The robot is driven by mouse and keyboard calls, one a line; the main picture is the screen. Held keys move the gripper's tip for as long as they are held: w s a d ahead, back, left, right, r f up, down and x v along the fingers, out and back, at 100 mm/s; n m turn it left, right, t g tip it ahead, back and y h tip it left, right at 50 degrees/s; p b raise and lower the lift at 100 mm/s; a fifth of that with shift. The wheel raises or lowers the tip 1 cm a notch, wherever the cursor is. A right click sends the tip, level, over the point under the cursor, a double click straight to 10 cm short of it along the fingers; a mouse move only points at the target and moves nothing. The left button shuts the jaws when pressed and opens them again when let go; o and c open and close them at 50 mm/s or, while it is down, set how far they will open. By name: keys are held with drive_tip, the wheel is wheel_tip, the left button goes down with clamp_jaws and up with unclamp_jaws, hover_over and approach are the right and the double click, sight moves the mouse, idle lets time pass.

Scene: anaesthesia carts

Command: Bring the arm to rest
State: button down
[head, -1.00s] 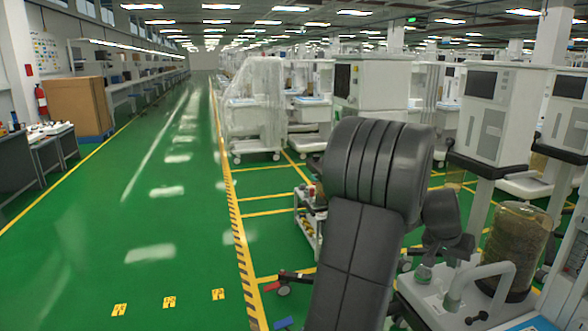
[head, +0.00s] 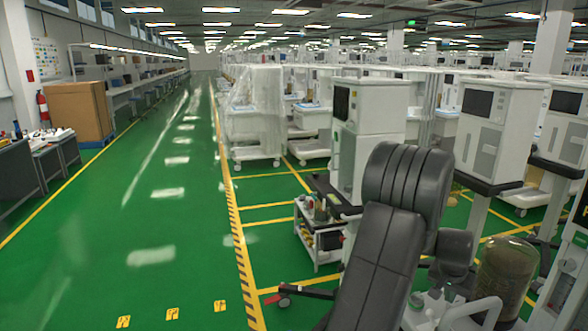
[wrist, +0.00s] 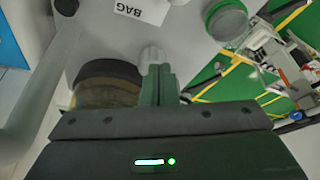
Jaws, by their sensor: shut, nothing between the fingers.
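My gripper (wrist: 158,85) is at the middle of the wrist view, its narrow fingers together and empty. Its tips are near a small white knob (wrist: 152,55) on a pale machine surface; I cannot tell whether they touch. My dark arm (head: 385,255) is bent upward at the right of centre in the head view. My gripper is hidden in that view. A brownish clear canister (wrist: 108,88) is just left of the fingers; one like it shows at lower right in the head view (head: 505,268).
A "BAG" label (wrist: 142,9) and a green-ringed cap (wrist: 228,22) are ahead of the fingers. A small trolley (head: 320,238) stands left of my arm. The green aisle (head: 150,230) at left is clear.

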drive_tip(key=shift+w+d+r+b, duration=0.2)
drive_tip(key=shift+w+d+b, duration=0.25)
drive_tip(key=shift+w+d, duration=0.45)
drive_tip(key=shift+v, duration=0.9)
drive_tip(key=shift+s+f, duration=0.1)
drive_tip(key=shift+d+f, duration=0.1)
drive_tip(key=shift+f, duration=0.25)
drive_tip(key=shift+s+a+f, duration=0.6)
drive_tip(key=shift+a+f, duration=0.15)
drive_tip(key=shift+a, duration=0.05)
drive_tip(key=shift+a+b, duration=0.1)
drive_tip(key=shift+b, duration=0.7)
drive_tip(key=shift+w+a+b, duration=0.1)
drive_tip(key=shift+w+b, duration=0.1)
drive_tip(key=shift+b, duration=0.65)
